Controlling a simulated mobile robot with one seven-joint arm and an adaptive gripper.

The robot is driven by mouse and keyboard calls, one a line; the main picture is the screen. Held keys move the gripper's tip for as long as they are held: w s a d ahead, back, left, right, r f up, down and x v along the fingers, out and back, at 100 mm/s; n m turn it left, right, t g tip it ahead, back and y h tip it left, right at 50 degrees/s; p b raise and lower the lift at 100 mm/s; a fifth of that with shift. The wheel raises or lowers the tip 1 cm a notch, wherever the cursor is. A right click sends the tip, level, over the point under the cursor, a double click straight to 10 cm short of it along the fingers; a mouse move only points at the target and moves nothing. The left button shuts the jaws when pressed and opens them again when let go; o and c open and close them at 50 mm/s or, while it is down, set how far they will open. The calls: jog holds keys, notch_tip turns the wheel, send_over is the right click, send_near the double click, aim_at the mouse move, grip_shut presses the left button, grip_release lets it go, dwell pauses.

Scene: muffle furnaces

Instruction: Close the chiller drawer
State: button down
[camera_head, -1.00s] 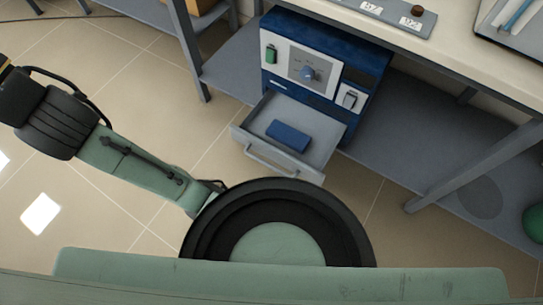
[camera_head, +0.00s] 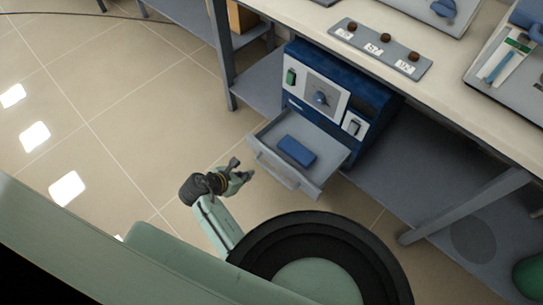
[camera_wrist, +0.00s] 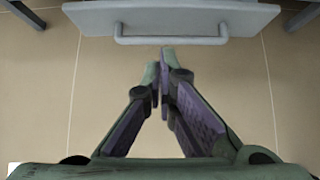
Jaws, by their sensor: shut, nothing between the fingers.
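The blue chiller (camera_head: 322,98) stands on the lower shelf under the bench, its front panel carrying a knob and switches. Its grey drawer (camera_head: 335,165) is pulled out, with a blue block (camera_head: 297,151) lying inside. The drawer front and its bar handle (camera_head: 273,172) face my gripper (camera_head: 245,172), which is a little to the left of the handle in the head view. In the wrist view the drawer front (camera_wrist: 247,20) and handle (camera_wrist: 171,40) lie ahead of the fingertips (camera_wrist: 159,68), apart from them. My gripper is shut and empty.
The bench top (camera_head: 300,22) above holds a labelled strip with brown knobs (camera_head: 380,47) and trays (camera_head: 510,60). A bench leg (camera_head: 224,65) stands left of the chiller. A green round object (camera_head: 530,278) is at the lower right. The tiled floor (camera_head: 120,120) is open to the left.

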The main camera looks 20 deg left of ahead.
jog(key=shift+w+d+r+p+x, duration=0.15)
jog(key=shift+w+r+x, duration=0.2)
jog(key=shift+x, duration=1.75)
jog(key=shift+w+d+r+p+x, duration=0.1)
jog(key=shift+w+r+x, duration=0.25)
jog(key=shift+x, duration=1.8)
jog(key=shift+w+d+r+p+x, duration=0.15)
jog(key=shift+w+r+x, duration=0.15)
jog(key=shift+x, duration=1.8)
send_over(304, 140)
jog(key=shift+b, duration=0.45)
